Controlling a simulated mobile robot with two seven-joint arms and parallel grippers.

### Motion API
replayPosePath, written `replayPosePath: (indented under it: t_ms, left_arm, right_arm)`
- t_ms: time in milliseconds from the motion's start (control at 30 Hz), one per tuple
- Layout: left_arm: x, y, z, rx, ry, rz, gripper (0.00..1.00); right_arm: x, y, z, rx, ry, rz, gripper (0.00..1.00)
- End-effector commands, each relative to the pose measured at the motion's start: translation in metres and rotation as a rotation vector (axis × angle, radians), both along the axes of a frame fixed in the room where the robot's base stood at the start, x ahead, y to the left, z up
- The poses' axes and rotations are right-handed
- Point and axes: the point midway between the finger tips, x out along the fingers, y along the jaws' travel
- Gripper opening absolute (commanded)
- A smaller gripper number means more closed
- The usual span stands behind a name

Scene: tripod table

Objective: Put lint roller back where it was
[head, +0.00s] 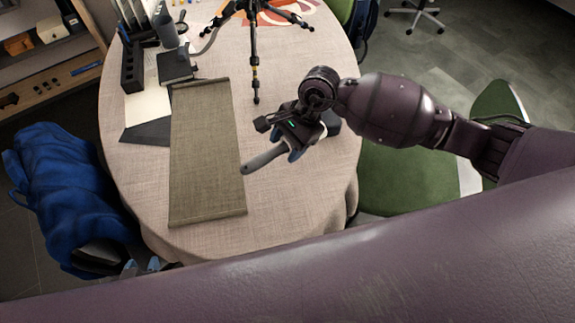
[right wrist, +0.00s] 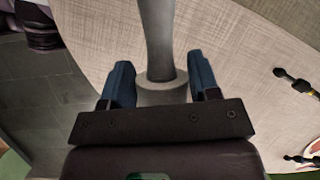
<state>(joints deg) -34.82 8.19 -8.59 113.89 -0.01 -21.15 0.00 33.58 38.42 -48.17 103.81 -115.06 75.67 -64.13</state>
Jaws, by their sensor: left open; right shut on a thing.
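My right gripper (head: 292,140) is shut on the lint roller (head: 262,157), over the right part of the cloth-covered table (head: 285,205). The roller's grey handle sticks out of the gripper toward the lower left. In the right wrist view the handle (right wrist: 156,40) and a wider grey collar (right wrist: 162,92) show between the blue fingers (right wrist: 162,82). The roller's head is largely hidden by the gripper, and its height over the table is hard to tell. My left gripper (head: 141,267) is open and empty at the table's front left edge; only its fingertips show.
An olive runner (head: 207,150) lies left of the roller. A black tripod (head: 254,60) stands behind it. A dark organizer (head: 131,65), notebook (head: 174,67) and lamp base stand at the back left. A blue bag (head: 75,185) is left; a green chair (head: 410,180) right. The front right tabletop is clear.

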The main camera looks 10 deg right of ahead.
Motion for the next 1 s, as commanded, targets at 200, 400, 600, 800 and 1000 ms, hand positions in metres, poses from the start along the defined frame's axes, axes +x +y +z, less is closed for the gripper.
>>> replayPosePath:
  t_ms: [200,400,600,800,1000]
  left_arm:
    - [0.003,-0.001,-0.001,-0.001,-0.006,-0.003,0.43]
    - [0.005,-0.001,-0.002,0.000,-0.009,-0.004,0.43]
    - [0.005,-0.001,-0.003,0.000,-0.007,-0.004,0.43]
    - [0.003,-0.001,-0.008,0.000,-0.002,-0.004,0.43]
    - [0.001,-0.001,-0.009,0.000,0.002,-0.002,0.43]
  right_arm:
    - [0.000,0.000,-0.044,0.001,0.003,-0.002,0.34]
    - [0.000,0.000,-0.060,0.000,0.000,-0.001,0.34]
    - [0.000,0.000,-0.075,0.000,0.002,0.000,0.34]
    - [0.000,0.000,-0.101,0.000,0.002,-0.001,0.34]
    - [0.000,0.000,-0.103,0.001,-0.002,0.000,0.34]
